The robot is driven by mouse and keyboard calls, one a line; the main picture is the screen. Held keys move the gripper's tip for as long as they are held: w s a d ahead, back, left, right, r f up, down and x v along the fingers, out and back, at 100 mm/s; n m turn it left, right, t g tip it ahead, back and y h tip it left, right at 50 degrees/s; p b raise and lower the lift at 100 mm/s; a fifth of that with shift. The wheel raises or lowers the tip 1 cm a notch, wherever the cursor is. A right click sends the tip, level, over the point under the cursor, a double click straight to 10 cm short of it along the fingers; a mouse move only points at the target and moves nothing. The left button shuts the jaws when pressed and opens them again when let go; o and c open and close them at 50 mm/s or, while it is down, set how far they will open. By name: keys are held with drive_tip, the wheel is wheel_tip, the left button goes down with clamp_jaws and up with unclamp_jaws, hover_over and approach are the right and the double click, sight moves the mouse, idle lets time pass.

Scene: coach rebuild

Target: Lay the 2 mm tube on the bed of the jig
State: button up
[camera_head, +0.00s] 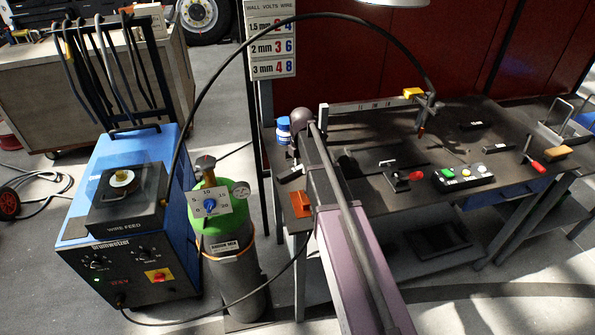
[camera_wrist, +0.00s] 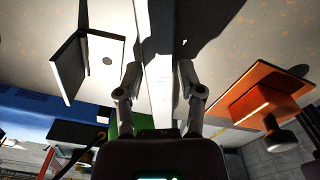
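In the wrist view, the two fingers of my gripper (camera_wrist: 160,72) stand on either side of a pale, straight bar (camera_wrist: 158,40). The bar runs from the palm to the top edge and nearly fills the gap. I cannot tell whether the fingers touch it, or whether it is the 2 mm tube. In the head view, my arm hides my gripper. A black plate with clamps and a red handle (camera_head: 385,165), which looks like the jig, sits on the dark bench (camera_head: 455,185), right of my arm. No tube there can be told by its 2 mm marking.
A pale marked rail (camera_head: 370,106) stands at the bench's back. A button box (camera_head: 463,178) is right of the clamps. An orange block (camera_head: 301,204) lies at the near left corner. The gas bottle (camera_head: 238,275) and blue welder (camera_head: 135,245) stand left, with a cable arching overhead.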

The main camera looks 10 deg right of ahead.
sight(301, 166)
clamp_jaws()
drive_tip(key=shift+r, duration=0.1)
wheel_tip(301, 166, up, 10)
drive_tip(key=p, duration=1)
idle(0.6)
